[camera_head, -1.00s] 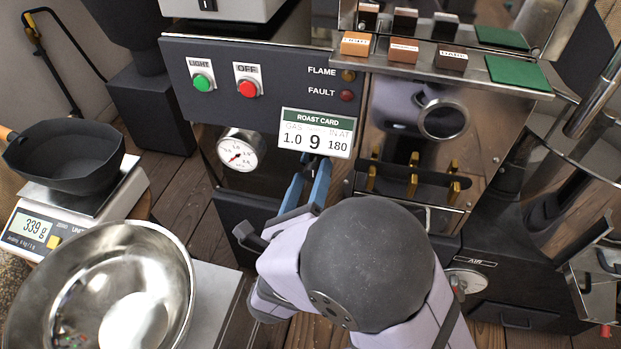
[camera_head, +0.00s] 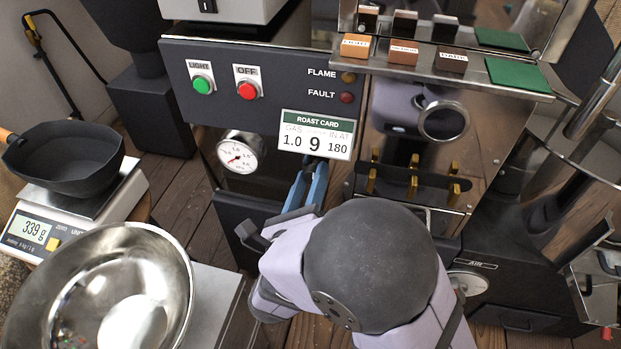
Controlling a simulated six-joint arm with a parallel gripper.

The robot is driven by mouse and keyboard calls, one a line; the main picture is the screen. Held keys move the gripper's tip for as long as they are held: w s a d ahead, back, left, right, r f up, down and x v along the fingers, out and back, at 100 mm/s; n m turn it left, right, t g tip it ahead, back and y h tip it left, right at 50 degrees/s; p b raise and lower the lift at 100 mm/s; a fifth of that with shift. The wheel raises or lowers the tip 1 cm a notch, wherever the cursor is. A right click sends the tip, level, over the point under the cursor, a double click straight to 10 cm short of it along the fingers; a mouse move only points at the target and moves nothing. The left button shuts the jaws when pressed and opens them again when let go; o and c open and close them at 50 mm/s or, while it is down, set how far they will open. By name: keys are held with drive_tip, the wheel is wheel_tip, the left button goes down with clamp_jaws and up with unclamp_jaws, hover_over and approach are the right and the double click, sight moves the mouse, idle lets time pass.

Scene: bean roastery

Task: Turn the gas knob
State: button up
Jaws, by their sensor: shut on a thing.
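My gripper (camera_head: 314,170) reaches to the front of the roaster just below the roast card (camera_head: 317,134). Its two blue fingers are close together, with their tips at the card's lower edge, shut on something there. The gas knob itself is not clearly visible; the fingertips and the card hide that spot. The gas gauge (camera_head: 238,153), a round white dial with a red needle, sits to the left of the fingers. The card reads gas 1.0, a large 9 and 180.
Above are the green light button (camera_head: 203,82), red off button (camera_head: 248,91) and dark flame (camera_head: 348,77) and fault (camera_head: 347,97) lamps. A steel bowl (camera_head: 175,262) and a scale (camera_head: 30,228) with a black pan (camera_head: 66,158) stand left. An air dial (camera_head: 468,283) is lower right.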

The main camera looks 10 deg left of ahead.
drive_tip(key=m+b, duration=0.1)
drive_tip(key=m, duration=0.4)
drive_tip(key=shift+d+m, duration=0.1)
drive_tip(key=shift+m, duration=0.2)
drive_tip(key=m+b, duration=0.7)
drive_tip(key=m, duration=0.2)
drive_tip(key=m+b, duration=0.4)
drive_tip(key=shift+d+f+b, duration=0.15)
drive_tip(key=shift+d+b, duration=0.1)
drive_tip(key=shift+b, duration=0.1)
drive_tip(key=shift+m, duration=0.3)
drive_tip(key=o, duration=1.1)
drive_tip(key=shift+c, duration=0.2)
